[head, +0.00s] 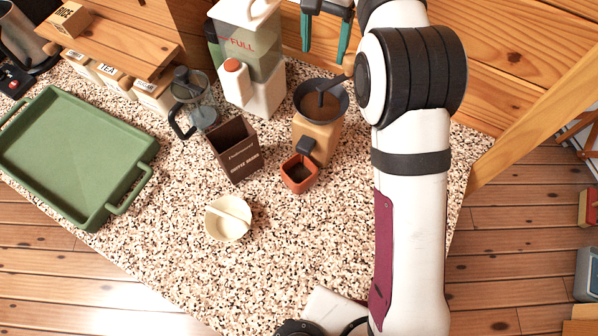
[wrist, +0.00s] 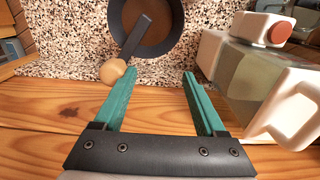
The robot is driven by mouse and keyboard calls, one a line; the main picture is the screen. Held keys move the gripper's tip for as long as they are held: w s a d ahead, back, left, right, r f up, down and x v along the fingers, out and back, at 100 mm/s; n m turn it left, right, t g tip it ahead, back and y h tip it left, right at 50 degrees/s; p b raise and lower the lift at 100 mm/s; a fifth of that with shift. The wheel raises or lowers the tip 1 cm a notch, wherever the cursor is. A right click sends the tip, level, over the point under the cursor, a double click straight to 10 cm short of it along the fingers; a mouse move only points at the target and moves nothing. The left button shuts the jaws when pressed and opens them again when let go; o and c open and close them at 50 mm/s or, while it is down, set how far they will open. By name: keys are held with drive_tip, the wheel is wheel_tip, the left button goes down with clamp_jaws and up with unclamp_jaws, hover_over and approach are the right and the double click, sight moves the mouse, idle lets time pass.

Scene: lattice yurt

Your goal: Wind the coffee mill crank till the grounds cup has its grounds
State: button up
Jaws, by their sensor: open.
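The coffee mill has a wooden body (head: 316,135) and a black hopper (head: 301,104), which also shows at the top of the wrist view (wrist: 172,28). Its dark crank (head: 333,84) lies across the hopper; the wrist view shows its arm (wrist: 135,38) ending in a pale wooden knob (wrist: 113,71). In the head view my arm hides the crank's end. The terracotta grounds cup (head: 297,184) sits at the mill's foot; its inside is dark and its contents are unclear. My gripper (wrist: 160,73) is open and empty, with the knob just outside its left finger; contact is unclear.
A clear container marked FULL (head: 252,65) stands left of the mill, near my gripper. A brown coffee beans box (head: 236,160), a glass jug (head: 203,117), a cream bowl (head: 228,228) and a green tray (head: 75,150) share the speckled counter. Its front middle is clear.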

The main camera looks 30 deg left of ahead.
idle(0.4)
wheel_tip(320, 180, up, 7)
idle(0.4)
drive_tip(key=s+d+r+m, duration=0.1)
drive_tip(key=s+d, duration=0.5)
drive_tip(key=d, duration=0.4)
drive_tip(key=s+d+r+m, duration=0.1)
drive_tip(key=s+d, duration=0.5)
drive_tip(key=d, duration=0.4)
drive_tip(key=s+d+f+m+y, duration=0.1)
drive_tip(key=s+d+f, duration=0.1)
drive_tip(key=s+f, duration=0.4)
drive_tip(key=s+d+f+m, duration=0.2)
drive_tip(key=s+f, duration=0.3)
drive_tip(key=s, duration=0.6)
drive_tip(key=shift+s+d+f+m+y, duration=0.15)
drive_tip(key=shift+d+f+m+y, duration=0.2)
drive_tip(key=shift+d, duration=0.25)
